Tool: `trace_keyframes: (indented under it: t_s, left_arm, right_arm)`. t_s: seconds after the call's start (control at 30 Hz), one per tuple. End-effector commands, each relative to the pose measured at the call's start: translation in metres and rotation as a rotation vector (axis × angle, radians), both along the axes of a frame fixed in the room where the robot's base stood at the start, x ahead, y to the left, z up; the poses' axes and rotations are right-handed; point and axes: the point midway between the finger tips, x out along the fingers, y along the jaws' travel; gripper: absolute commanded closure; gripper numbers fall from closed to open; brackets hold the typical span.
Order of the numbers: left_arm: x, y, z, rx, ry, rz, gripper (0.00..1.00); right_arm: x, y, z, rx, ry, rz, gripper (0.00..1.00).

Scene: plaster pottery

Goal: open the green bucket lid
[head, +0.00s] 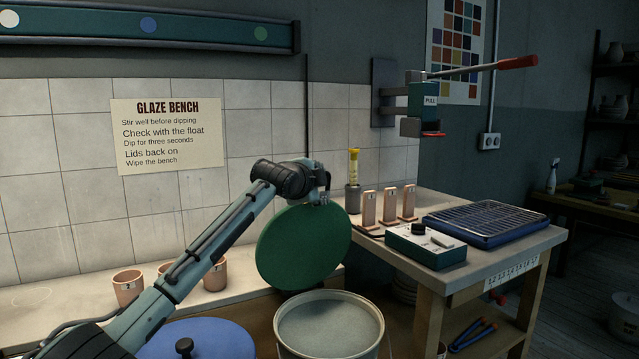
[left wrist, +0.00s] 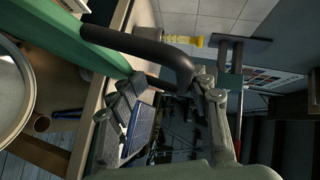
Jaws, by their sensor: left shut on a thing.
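The green lid (head: 303,248) stands tilted almost on edge above the back of the open bucket (head: 328,293). The bucket's pale grey contents show. My left gripper (head: 322,196) is at the lid's upper edge, shut on its dark handle. In the left wrist view the green lid (left wrist: 95,42) is edge-on at upper left. Its curved black handle (left wrist: 165,52) runs into my left gripper's fingers (left wrist: 205,88). Part of the bucket (left wrist: 30,85) shows at the far left there. My right gripper is in neither view.
A blue lid (head: 205,345) with a black knob lies left of the bucket. Terracotta cups (head: 128,287) stand along the wall. On the right bench are a control box (head: 425,246), a blue rack tray (head: 487,222), upright clay pieces (head: 369,208) and a yellow-topped float (head: 353,168).

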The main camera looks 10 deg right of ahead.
Motion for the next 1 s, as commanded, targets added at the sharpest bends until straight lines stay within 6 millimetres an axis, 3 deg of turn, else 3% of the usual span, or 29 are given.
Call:
trace_keyframes:
  t_s: [0.03, 0.27, 0.7, 1.0]
  left_arm:
    - [0.0, 0.0, -0.008, 0.006, 0.012, 0.001, 0.7]
    - [-0.014, 0.01, -0.003, 0.006, 0.008, 0.002, 0.7]
    - [-0.084, 0.048, 0.026, 0.001, -0.003, 0.001, 0.7]
    - [-0.103, 0.058, 0.032, 0.0, -0.002, 0.0, 0.7]
  right_arm:
    - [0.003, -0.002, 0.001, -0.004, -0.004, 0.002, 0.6]
    - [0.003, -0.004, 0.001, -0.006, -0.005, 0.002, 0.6]
    - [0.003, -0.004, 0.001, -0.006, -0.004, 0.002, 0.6]
    - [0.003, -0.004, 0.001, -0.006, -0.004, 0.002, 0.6]
